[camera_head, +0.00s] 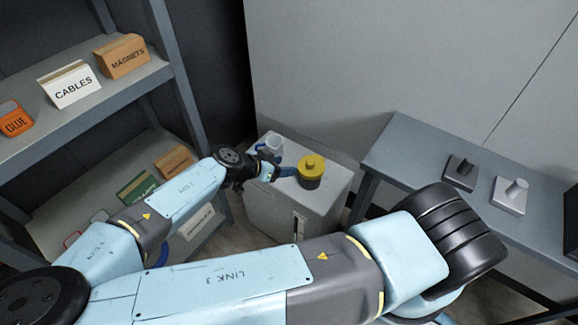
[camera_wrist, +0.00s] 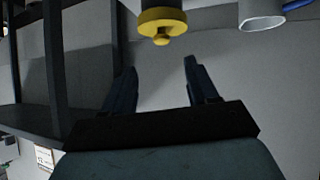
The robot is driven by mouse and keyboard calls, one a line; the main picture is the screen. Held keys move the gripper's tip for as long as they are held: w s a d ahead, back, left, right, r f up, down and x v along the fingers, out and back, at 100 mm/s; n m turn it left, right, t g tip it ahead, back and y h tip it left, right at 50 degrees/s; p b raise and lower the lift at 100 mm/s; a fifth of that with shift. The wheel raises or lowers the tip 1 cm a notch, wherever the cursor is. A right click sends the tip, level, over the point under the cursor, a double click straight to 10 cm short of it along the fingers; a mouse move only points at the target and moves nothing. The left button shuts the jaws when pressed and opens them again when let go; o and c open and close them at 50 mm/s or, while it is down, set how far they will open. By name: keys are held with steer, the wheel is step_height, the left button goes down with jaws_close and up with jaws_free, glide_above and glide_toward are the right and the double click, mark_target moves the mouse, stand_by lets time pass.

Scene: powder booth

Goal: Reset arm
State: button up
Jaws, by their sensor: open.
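My arm reaches across the head view, and my gripper (camera_head: 284,172) is at the top of a grey cabinet (camera_head: 325,205). In the wrist view my gripper (camera_wrist: 160,82) has its two dark fingers spread apart with nothing between them. A yellow-topped dark container (camera_head: 312,168) stands upright on the cabinet, just right of my gripper. In the wrist view the yellow top (camera_wrist: 162,22) is beyond the fingertips and apart from them. A white cup-like item (camera_head: 273,143) stands behind my gripper; its open rim (camera_wrist: 262,24) shows at the upper right of the wrist view.
A grey shelf rack (camera_head: 140,82) at left holds a CABLES box (camera_head: 70,86), a MAGNETS box (camera_head: 122,58) and an orange GLUE item (camera_head: 14,120). A grey-blue table (camera_head: 420,150) at right carries a dark block (camera_head: 461,172) and a light block (camera_head: 510,197) with pegs. A pale wall stands behind.

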steer(key=shift+s+a+r, duration=0.25)
steer(key=shift+a+r, duration=0.1)
steer(key=shift+d, duration=0.1)
stand_by(0.3)
steer(key=s+d+r+n+g+y, duration=0.1)
steer(key=s+d+r+g+y, duration=0.15)
steer(key=d+g, duration=0.35)
steer(key=d+r+n+y, duration=0.3)
steer(key=r+y, duration=0.1)
steer(key=r, duration=0.7)
steer(key=d+r+n+y, duration=0.2)
steer(key=d+r+y, duration=0.25)
steer(key=r, duration=0.65)
steer(key=s+d+r+n+t, duration=0.1)
steer(key=s+d+r, duration=0.2)
steer(key=r, duration=0.2)
steer(key=s+d+r+n+t+h, duration=0.1)
steer(key=s+d+r+t, duration=0.1)
steer(key=r, duration=0.4)
steer(key=s+d+r+n+t, duration=0.1)
steer(key=s+d+r+t, duration=0.1)
steer(key=s+d+r, duration=0.2)
steer(key=shift+s+d+r+n+h, duration=0.2)
steer(key=shift+d+r+n+h, duration=0.15)
steer(key=shift+d+r, duration=0.4)
